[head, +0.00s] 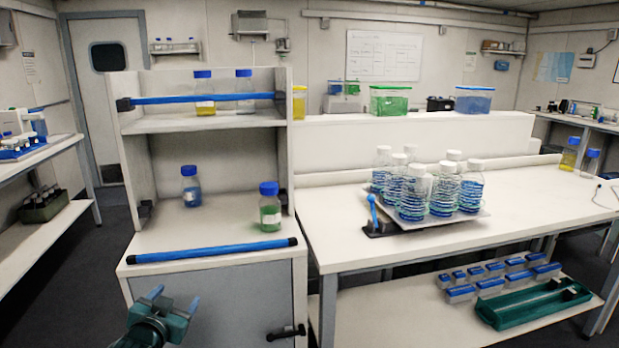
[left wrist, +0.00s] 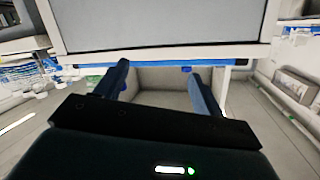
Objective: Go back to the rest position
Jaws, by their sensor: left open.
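My left gripper (head: 172,300) is low in the head view, in front of the grey cabinet (head: 215,292). Its two blue-tipped fingers are spread with nothing between them. In the left wrist view the left gripper (left wrist: 160,75) also shows its two fingers apart and empty, with a pale panel beyond them. My right gripper is in neither view.
The shelf unit (head: 217,123) holds blue-capped bottles, and a blue bar (head: 212,251) runs along its front edge. To the right, a white bench (head: 345,250) carries several white-capped bottles (head: 442,195). A green tray (head: 534,303) lies on its lower shelf. Dark floor (head: 60,300) is clear at left.

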